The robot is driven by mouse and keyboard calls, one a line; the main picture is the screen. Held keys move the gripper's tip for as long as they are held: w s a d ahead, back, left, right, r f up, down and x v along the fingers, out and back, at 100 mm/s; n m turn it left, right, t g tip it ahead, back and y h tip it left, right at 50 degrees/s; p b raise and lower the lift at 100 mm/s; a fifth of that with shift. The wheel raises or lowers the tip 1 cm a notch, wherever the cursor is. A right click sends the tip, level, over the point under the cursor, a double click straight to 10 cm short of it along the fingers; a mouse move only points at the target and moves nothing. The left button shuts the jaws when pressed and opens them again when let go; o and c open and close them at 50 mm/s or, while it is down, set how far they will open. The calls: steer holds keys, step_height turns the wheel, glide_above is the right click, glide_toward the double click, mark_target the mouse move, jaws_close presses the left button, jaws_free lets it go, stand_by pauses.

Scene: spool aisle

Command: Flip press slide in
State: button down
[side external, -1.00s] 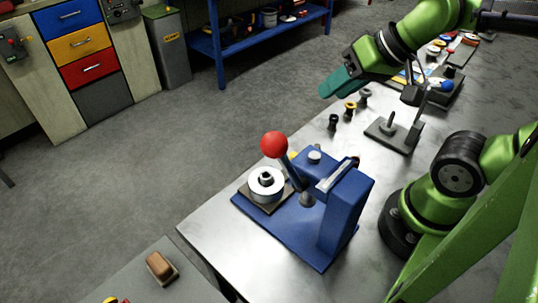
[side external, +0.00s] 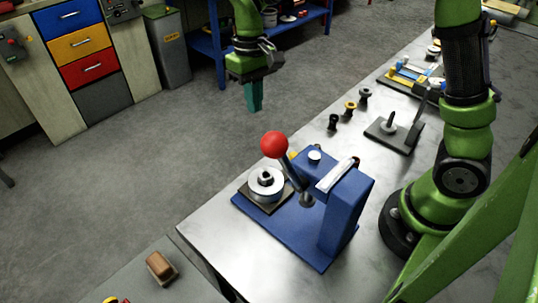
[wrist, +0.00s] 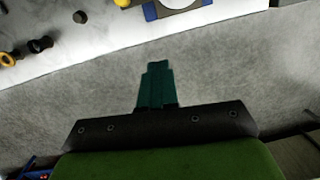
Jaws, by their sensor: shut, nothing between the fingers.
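The blue press (side external: 345,215) stands near the front left corner of the steel table. Its lever with a red ball knob (side external: 274,144) leans up to the left. A white and silver spool (side external: 266,183) sits on a dark square plate on the press base. In the wrist view, part of the press (wrist: 178,3) shows at the top edge. My gripper (side external: 254,108) points down with shut teal fingers, empty, beyond the table's far-left edge, above and behind the red knob. In the wrist view the fingers (wrist: 157,68) are together over the grey floor.
Several small spools (side external: 350,107) stand in a row near the table's left edge. A dark stand with a peg (side external: 389,126) is right of them. A brush (side external: 160,265) lies on a lower surface at the front. The floor below my gripper is clear.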

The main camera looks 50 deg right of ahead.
mark_target(275, 177)
steer(key=w+a+g, duration=0.1)
steer(key=w+a+f+g, duration=0.1)
steer(key=w, duration=0.1)
steer(key=w+a+f+g, duration=0.1)
steer(key=shift+w+n+h, duration=0.35)
steer(key=shift+n+h, duration=0.05)
steer(key=shift+f, duration=0.1)
steer(key=x, duration=0.3)
steer(key=s+x, duration=0.1)
steer(key=x, duration=0.3)
steer(key=s+r+x, duration=0.1)
steer(key=x, duration=0.2)
steer(key=shift+s+f, duration=0.35)
steer(key=shift+f, duration=0.05)
steer(key=shift+s, duration=0.7)
